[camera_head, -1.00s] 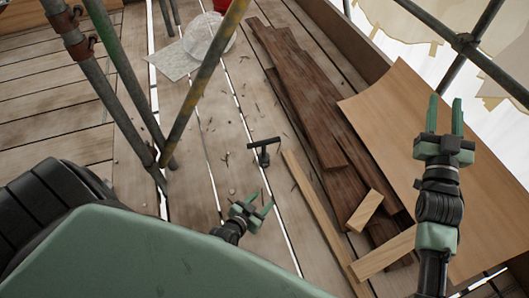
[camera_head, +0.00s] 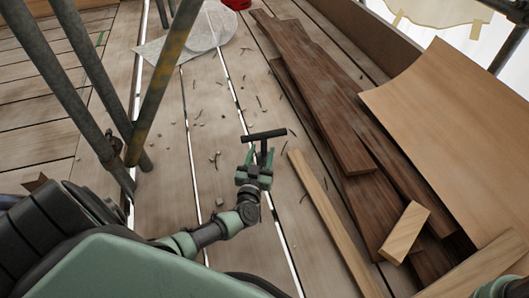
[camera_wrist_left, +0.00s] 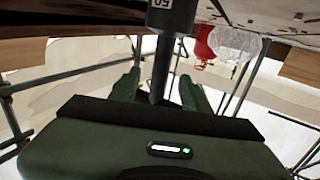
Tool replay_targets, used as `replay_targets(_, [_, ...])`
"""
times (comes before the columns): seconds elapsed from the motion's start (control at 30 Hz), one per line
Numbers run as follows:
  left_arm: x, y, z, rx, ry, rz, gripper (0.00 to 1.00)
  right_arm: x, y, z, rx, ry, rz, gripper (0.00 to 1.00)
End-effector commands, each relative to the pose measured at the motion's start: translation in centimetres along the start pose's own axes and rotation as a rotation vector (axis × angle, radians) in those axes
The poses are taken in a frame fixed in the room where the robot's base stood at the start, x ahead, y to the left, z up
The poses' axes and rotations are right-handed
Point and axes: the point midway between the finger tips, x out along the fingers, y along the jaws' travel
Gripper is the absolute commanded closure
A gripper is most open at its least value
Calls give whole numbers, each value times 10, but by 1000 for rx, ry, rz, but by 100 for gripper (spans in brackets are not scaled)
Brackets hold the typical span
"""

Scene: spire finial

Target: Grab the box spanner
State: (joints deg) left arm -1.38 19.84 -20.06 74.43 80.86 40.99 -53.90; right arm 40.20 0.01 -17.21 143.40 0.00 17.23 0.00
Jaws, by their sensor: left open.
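The box spanner (camera_head: 264,135) is a dark T-shaped tool that appears to stand upright on the plank floor, crossbar on top. My left gripper (camera_head: 259,160) is open, just below the crossbar in the head view, with its fingers on either side of the shaft. In the left wrist view the spanner's dark shaft (camera_wrist_left: 160,72), with a thicker marked end, shows between the two green fingers of my left gripper (camera_wrist_left: 160,85). Whether the fingers touch the shaft cannot be told. My right gripper is out of view.
Dark boards (camera_head: 315,85) are stacked to the right, with a pale batten (camera_head: 330,220) and a wood block (camera_head: 405,233) near them. Scaffold poles (camera_head: 165,80) stand at left. A curved plywood sheet (camera_head: 455,130) lies at right. Small debris dots the planks.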

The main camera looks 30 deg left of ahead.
Motion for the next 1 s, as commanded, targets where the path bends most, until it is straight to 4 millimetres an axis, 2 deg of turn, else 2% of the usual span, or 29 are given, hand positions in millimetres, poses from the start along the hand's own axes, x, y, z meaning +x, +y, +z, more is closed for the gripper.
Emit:
replay_targets(0.5, [60,-1,6,0,3,1,53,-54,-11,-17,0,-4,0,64])
replay_targets(0.83, [66,-1,2,1,0,2,53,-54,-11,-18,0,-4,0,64])
replay_targets(0.87, [66,-1,2,1,0,2,58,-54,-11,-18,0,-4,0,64])
replay_targets(1.0, [66,-1,2,1,0,2,97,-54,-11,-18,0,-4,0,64])
